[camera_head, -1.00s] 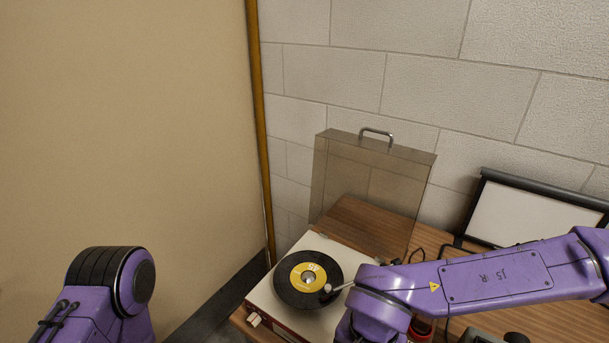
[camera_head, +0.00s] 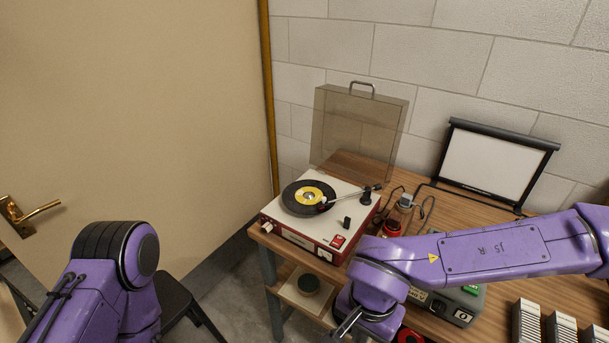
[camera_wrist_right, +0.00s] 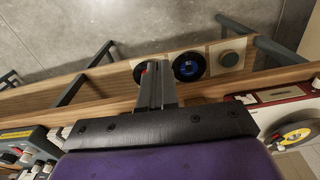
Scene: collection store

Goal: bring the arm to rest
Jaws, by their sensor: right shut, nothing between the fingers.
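My right arm (camera_head: 480,262) reaches in from the right in the head view, its wrist bent down in front of the wooden table (camera_head: 410,300). My right gripper (camera_head: 347,324) points down by the table's front edge, partly cut off. In the right wrist view the right gripper (camera_wrist_right: 156,72) has its fingers together with nothing between them, above the floor and table edge. My left arm (camera_head: 115,270) shows at lower left; its gripper is out of view.
A red and white record player (camera_head: 340,225) holds a black record (camera_head: 290,204) with a yellow label. Its clear lid (camera_head: 350,135) stands upright behind. A framed white screen (camera_head: 492,163) and a grey device (camera_head: 462,305) share the table. A door handle (camera_head: 35,212) is at left.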

